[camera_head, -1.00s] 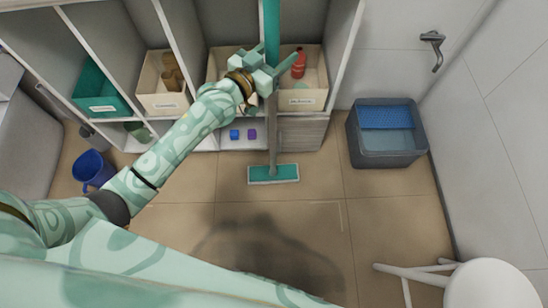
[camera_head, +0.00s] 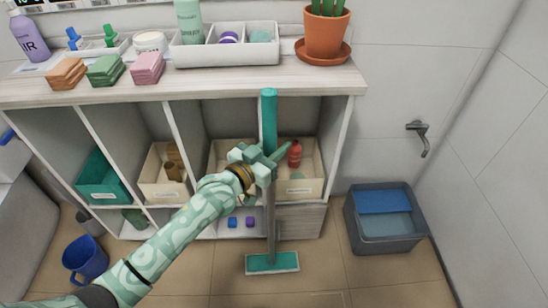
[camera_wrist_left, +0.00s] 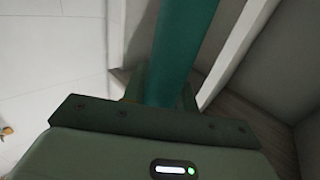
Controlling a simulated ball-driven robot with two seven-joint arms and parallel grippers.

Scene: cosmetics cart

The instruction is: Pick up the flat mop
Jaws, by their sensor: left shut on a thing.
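The flat mop (camera_head: 269,120) stands upright in front of the shelf unit, with a teal upper handle, a grey lower pole and a flat teal head (camera_head: 272,262) low over the floor. I cannot tell if the head touches the floor. My left gripper (camera_head: 268,164) is shut on the handle about midway up. In the left wrist view the teal handle (camera_wrist_left: 185,45) runs up from between the fingers (camera_wrist_left: 160,88). My right gripper is not in view.
The shelf unit (camera_head: 345,110) holds a teal bin (camera_head: 100,182) and cream bins (camera_head: 160,187). Its top carries a potted cactus (camera_head: 326,35) and a white organizer (camera_head: 250,52). A grey bucket (camera_head: 385,238) stands right, a blue bucket (camera_head: 86,258) left.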

